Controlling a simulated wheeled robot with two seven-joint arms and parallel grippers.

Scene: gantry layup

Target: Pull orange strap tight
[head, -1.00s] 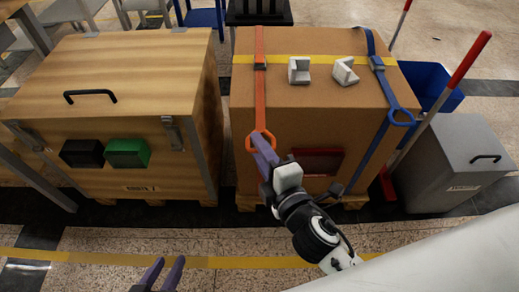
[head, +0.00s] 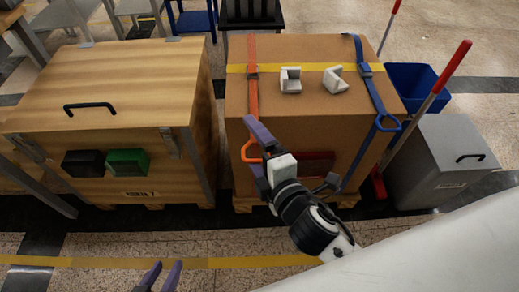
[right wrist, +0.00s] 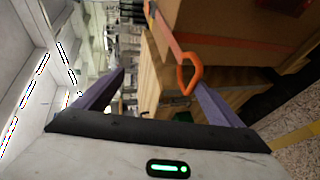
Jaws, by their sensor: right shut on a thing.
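The orange strap (head: 252,95) runs over the top and down the front of the cardboard box (head: 310,107). An orange ring (head: 243,152) hangs at its lower end; the ring also shows in the right wrist view (right wrist: 181,77). My right gripper (head: 250,143) is at this ring and shut on it. Its purple fingers look well apart in the right wrist view (right wrist: 160,78), with the ring beside the right-hand finger. The exact contact is hard to see. My left gripper (head: 167,270) is at the bottom edge, empty, fingers apart.
A blue strap (head: 366,80) with a blue ring crosses the box's right side. Two white corner pieces (head: 291,84) sit on top by a yellow band. A wooden crate (head: 120,90) stands left. A grey bin (head: 435,165), blue bin (head: 415,85) and red-handled pole (head: 455,68) stand right.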

